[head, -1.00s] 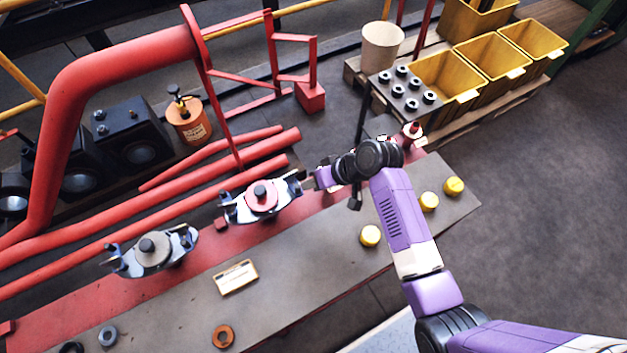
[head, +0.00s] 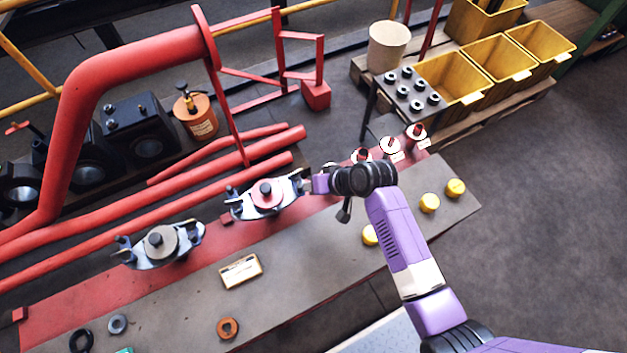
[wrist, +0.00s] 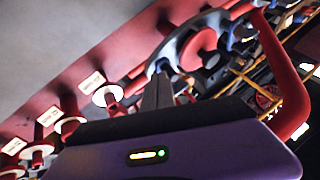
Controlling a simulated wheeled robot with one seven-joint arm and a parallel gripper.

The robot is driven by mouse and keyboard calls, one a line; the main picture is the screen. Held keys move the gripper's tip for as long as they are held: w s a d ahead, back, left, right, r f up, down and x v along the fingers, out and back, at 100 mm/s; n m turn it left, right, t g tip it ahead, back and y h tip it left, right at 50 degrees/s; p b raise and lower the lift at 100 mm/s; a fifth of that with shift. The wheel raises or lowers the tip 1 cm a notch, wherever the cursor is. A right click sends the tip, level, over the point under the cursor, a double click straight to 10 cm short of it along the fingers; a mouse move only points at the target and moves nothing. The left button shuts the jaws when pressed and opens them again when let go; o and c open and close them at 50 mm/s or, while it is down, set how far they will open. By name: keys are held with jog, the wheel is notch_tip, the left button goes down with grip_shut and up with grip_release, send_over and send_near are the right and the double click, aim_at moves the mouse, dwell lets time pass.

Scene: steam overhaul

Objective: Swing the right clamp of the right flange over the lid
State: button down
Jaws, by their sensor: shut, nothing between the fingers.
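The right flange (head: 240,210) is a pale metal oval with a round red lid (head: 266,202) and a dark central knob (head: 265,188). Its right clamp (head: 298,183) is at its right end, partly hidden by my gripper. My gripper (head: 308,186) is shut and empty, with its tips close against that end; I cannot tell if they touch. In the wrist view, my shut fingers (wrist: 157,92) point at the edge of the flange, and the red lid (wrist: 203,42) is beyond them. The clamp's exact angle is unclear.
The left flange (head: 140,258) has a grey lid (head: 160,243). Both flanges sit on a red strip along the bench (head: 190,300). Red posts with white discs (head: 390,146) stand to the right. Yellow caps (head: 429,202) and a label plate (head: 241,271) lie on the bench. Red pipes (head: 190,188) run behind.

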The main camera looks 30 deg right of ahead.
jog(key=a+m+h+p, duration=0.2)
jog(key=m+p, duration=0.1)
jog(key=shift+s+a+r+t, duration=0.15)
jog(key=shift+s+r+t, duration=0.05)
jog(key=shift+t, duration=0.2)
jog(key=shift+w+a+f+m+h+b, duration=0.15)
jog(key=shift+w+a+m+h, duration=0.2)
jog(key=shift+w+a+m, duration=0.45)
jog(key=shift+w+a+m+h+b, duration=0.1)
jog(key=shift+w+a+m+h, duration=0.3)
jog(key=shift+a, duration=0.6)
jog(key=shift+w+a+f+m+h+b, duration=0.15)
jog(key=shift+w+a+m+h, duration=0.2)
jog(key=shift+w+a+m, duration=0.45)
jog(key=shift+s+a+r, duration=0.1)
jog(key=shift+a, duration=0.1)
